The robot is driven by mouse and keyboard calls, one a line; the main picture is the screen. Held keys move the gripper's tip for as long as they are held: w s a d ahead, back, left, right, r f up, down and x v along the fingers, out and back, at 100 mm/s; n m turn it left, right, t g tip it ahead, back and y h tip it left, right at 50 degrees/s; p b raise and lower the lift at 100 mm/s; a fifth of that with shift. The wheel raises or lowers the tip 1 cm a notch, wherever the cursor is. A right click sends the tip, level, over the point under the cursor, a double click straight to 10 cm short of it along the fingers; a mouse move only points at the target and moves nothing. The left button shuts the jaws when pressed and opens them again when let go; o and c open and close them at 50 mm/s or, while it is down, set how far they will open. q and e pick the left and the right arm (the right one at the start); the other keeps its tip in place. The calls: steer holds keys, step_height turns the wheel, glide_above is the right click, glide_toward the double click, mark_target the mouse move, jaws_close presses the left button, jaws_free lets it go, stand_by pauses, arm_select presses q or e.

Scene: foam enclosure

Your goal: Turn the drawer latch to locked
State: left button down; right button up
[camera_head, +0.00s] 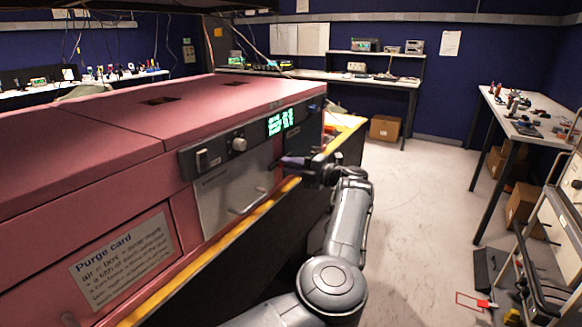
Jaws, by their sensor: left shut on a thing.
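The pink machine (215,110) fills the left side, with a grey drawer front (232,192) on its near face, which looks closed. A small pale handle shows on the drawer front. My left gripper (292,164) is at the right end of this face, beside the drawer front and below the green display. It is shut on a small part there, which seems to be the drawer latch. The fingers and wrist hide most of that part, so its turn position cannot be told. My right gripper is not in view.
A control strip (222,146) with a switch and a knob sits above the drawer front. A purge card (125,258) is at the lower left. A yellow edge (215,248) runs below the machine. The floor (420,220) to the right is open, with a bench (535,118) beyond.

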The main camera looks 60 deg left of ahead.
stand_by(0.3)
arm_select(q)
steer(key=c, duration=1.2)
jaws_free()
steer(key=shift+o, duration=0.2)
steer(key=shift+d, duration=0.1)
steer(key=p+v, duration=0.2)
steer(key=v, duration=0.8)
steer(key=shift+w+d+p, duration=0.15)
steer(key=shift+d+p, duration=0.1)
steer(key=shift+p, duration=0.05)
